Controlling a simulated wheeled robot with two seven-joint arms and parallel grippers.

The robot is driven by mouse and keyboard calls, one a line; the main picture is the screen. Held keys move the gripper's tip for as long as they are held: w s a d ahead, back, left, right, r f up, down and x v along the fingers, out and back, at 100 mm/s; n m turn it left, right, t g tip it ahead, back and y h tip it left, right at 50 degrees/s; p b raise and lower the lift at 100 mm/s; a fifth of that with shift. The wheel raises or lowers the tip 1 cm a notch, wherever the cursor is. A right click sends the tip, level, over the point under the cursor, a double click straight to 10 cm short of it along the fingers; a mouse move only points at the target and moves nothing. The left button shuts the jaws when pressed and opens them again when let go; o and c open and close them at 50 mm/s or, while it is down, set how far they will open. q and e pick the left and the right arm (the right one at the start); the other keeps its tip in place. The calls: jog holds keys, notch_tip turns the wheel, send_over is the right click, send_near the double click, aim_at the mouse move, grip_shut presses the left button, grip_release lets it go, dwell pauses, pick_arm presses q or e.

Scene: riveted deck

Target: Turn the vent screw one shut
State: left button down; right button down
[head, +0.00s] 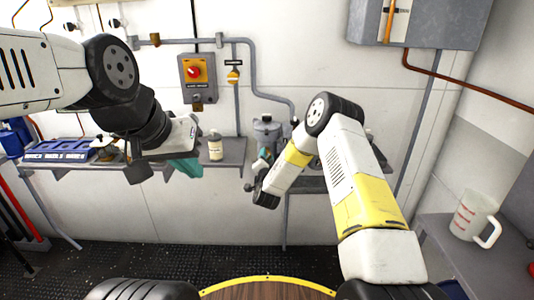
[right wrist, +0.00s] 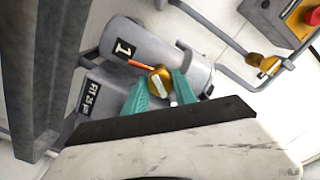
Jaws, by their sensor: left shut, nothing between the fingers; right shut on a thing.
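Vent screw one is a brass knob with a pale stripe (right wrist: 159,84) on a grey housing (right wrist: 135,43) marked 1. In the right wrist view, the teal fingers of my right gripper (right wrist: 160,88) are closed on its two sides. An orange pointer (right wrist: 141,65) lies beside the knob on the housing. In the head view the grey housing (head: 267,128) stands at the back, and my arm hides the screw. My left gripper (head: 188,168) is shut and empty, in front of the left bench, near a pale bottle.
The pale bottle (head: 215,147) and a blue rack (head: 60,151) stand on the grey bench. A red-knobbed switch box (head: 197,73) and a yellow-handled valve (head: 233,76) are on the wall. A white jug (head: 474,214) stands at the right.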

jog(key=m, duration=0.6)
jog(key=shift+d, duration=0.1)
jog(key=m, duration=0.4)
jog(key=shift+f+m, duration=0.1)
jog(key=shift+m, duration=0.2)
dwell(0.3)
jog(key=c, duration=1)
grip_release()
jog(key=shift+s, duration=0.1)
jog(key=s, duration=0.7)
jog(key=shift+s, duration=0.3)
